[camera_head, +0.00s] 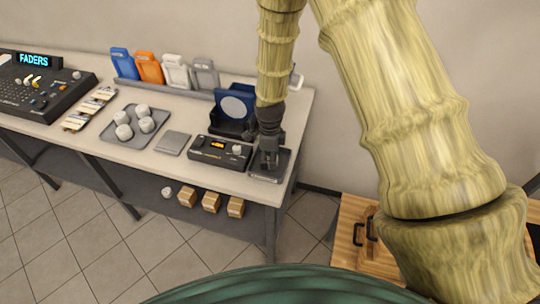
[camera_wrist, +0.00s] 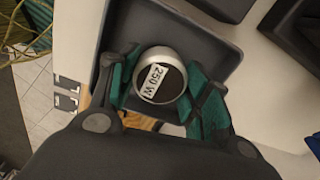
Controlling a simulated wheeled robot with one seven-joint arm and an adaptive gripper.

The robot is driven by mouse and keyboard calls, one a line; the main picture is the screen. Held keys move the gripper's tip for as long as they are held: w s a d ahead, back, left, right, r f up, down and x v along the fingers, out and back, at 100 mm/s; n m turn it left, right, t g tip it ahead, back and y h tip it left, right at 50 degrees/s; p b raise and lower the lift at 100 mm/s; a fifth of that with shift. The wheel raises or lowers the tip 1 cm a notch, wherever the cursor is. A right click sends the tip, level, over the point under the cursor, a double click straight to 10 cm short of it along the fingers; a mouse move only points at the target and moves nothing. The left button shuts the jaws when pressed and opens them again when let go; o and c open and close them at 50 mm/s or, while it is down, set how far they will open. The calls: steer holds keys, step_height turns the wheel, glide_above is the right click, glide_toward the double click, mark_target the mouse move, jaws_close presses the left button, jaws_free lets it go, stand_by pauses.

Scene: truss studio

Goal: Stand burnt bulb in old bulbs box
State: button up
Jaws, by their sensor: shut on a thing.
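My gripper (camera_head: 268,158) is over a shallow grey tray (camera_head: 284,163) at the right end of the table. In the wrist view my gripper (camera_wrist: 163,85) has its green-padded fingers shut on a round bulb (camera_wrist: 152,88) with a silver rim and a "250 W" label. The bulb is seen end-on, inside the outline of the grey tray (camera_wrist: 190,32). Its lower part is hidden, so I cannot tell whether it touches the tray floor. No "old bulbs" lettering is readable on the tray.
A dark blue holder with a pale disc (camera_head: 236,108) is behind. Small cardboard boxes (camera_head: 211,201) are below the table.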

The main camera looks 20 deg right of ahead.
steer(key=shift+f, duration=0.1)
steer(key=o, duration=1)
steer(key=shift+s+r+b, duration=0.1)
steer(key=shift+r+b, duration=2.15)
steer(key=shift+r, duration=3.85)
